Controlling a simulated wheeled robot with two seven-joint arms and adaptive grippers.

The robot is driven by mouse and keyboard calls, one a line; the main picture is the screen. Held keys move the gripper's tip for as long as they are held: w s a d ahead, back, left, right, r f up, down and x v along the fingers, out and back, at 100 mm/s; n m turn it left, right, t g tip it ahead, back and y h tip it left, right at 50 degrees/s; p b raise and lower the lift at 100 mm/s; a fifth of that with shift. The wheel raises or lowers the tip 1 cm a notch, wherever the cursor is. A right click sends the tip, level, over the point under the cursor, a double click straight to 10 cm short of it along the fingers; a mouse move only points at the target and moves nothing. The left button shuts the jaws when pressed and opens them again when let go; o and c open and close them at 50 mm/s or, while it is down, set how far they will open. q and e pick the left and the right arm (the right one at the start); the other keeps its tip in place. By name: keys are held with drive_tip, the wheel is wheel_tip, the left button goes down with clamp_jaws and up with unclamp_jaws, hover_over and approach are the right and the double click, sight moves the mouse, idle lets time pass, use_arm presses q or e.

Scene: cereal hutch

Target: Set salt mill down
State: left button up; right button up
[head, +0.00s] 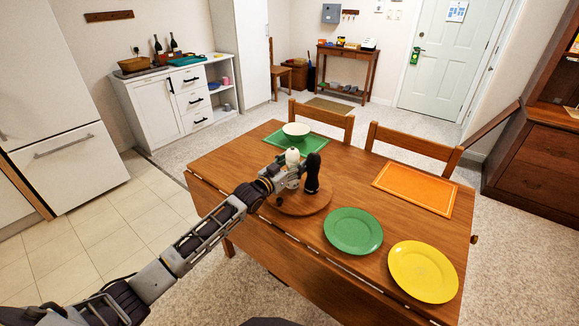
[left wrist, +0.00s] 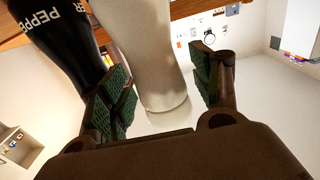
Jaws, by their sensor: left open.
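The white salt mill (head: 292,155) stands beside the black pepper mill (head: 312,176) at the round wooden board (head: 312,205) on the table. My left gripper (head: 288,177) hides its lower part in the head view, so I cannot see its base meet the board. In the left wrist view the salt mill (left wrist: 147,45) lies between the two open fingers of my left gripper (left wrist: 160,85). A gap shows at the right finger. The pepper mill (left wrist: 62,40), with its "PEPPER" lettering, is close to the left finger. My right gripper is not in view.
A white bowl (head: 296,129) sits on a green mat (head: 319,143) behind the mills. A green plate (head: 353,231), a yellow plate (head: 422,271) and an orange mat (head: 414,188) lie to the right. Two chairs (head: 322,117) stand at the far edge. The table's left end (head: 215,165) is clear.

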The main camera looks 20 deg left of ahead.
sight(288, 166)
use_arm(q)
drive_tip(key=shift+r, duration=0.15)
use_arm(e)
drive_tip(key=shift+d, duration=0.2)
use_arm(q)
drive_tip(key=shift+s+a, duration=0.2)
drive_tip(key=shift+s, duration=0.25)
drive_tip(key=shift+v, duration=1.3)
drive_tip(key=shift+p+v, duration=0.4)
drive_tip(key=shift+v, duration=1.85)
drive_tip(key=v, duration=0.4)
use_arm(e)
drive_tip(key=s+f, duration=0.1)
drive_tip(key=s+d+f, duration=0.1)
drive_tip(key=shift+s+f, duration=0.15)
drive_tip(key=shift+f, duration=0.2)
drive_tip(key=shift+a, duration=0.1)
